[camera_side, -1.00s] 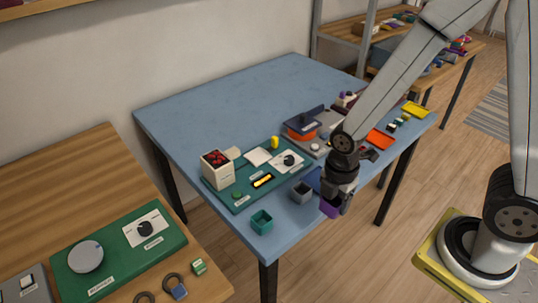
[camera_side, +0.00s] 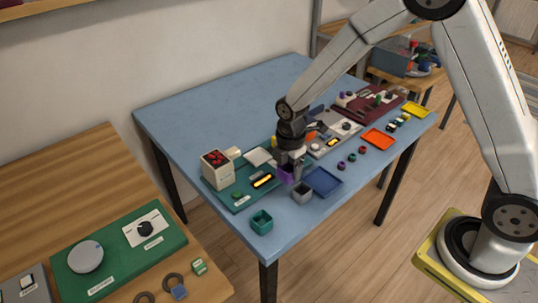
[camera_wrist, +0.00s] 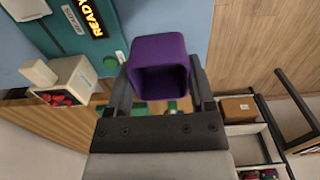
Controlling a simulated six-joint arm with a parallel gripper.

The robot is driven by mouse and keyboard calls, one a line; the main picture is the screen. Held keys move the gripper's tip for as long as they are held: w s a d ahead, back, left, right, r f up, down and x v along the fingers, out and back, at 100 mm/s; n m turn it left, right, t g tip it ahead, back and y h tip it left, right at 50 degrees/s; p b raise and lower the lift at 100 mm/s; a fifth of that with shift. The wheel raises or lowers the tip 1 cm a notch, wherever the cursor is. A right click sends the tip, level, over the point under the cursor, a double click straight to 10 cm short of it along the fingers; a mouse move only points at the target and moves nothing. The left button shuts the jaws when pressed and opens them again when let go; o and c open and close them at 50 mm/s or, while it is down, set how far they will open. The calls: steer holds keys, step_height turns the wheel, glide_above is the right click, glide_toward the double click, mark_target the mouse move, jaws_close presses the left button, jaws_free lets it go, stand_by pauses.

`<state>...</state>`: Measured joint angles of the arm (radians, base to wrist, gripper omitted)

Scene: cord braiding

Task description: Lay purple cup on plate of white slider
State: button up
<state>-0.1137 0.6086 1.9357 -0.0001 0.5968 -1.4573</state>
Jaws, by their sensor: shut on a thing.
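My gripper (camera_side: 291,161) is shut on the purple cup (camera_side: 287,175) and holds it above the right part of the green board (camera_side: 238,203). In the wrist view the purple cup (camera_wrist: 160,65) sits between the two fingers, its open mouth showing. A flat white plate (camera_side: 258,157) lies on the board, left of and behind the cup. A white box (camera_side: 215,175) with red pieces on top and a pale block at its side stands at the board's left end. I cannot tell for sure which part is the white slider. My gripper hides the board's dial.
A teal cup (camera_side: 262,222) and a grey cup (camera_side: 302,192) stand near the table's front edge. A blue tray (camera_side: 323,181) and an orange tray (camera_side: 378,139) lie to the right. A grey board (camera_side: 345,128) is behind my gripper. The table's back left is clear.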

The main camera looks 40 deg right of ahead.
steer(key=w+d+f, duration=0.2)
steer(key=w, duration=1)
glide_above(258, 156)
steer(key=shift+f, duration=0.95)
steer(key=shift+f, duration=0.15)
steer(key=shift+f, duration=2.55)
steer(key=shift+f, duration=0.35)
steer(key=o, duration=1.2)
steer(key=shift+c, duration=0.2)
